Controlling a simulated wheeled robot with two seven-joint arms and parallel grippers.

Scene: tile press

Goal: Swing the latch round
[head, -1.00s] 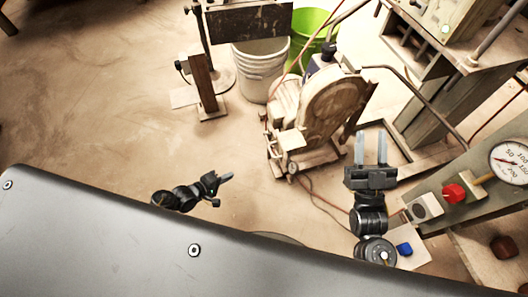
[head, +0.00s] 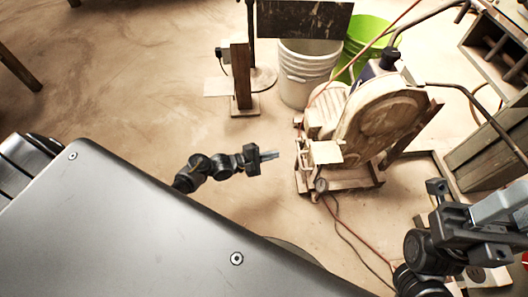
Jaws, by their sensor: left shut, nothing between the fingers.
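I cannot make out a latch in the head view. My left gripper (head: 272,155) is over the bare floor left of the wooden machine, with its short fingers pointing right. It is shut and empty, and touches nothing. My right gripper (head: 500,207) is at the right edge, close to the camera, with its fingers pointing right. Its far end runs towards the picture edge, so I cannot tell how its jaws stand or whether anything lies beyond them.
A worn round-housed machine (head: 378,128) stands in the middle right, with cables on the floor. A white bucket (head: 304,75), a green bucket (head: 367,48) and a wooden post (head: 241,78) stand behind. A heavy frame (head: 490,150) is at the right.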

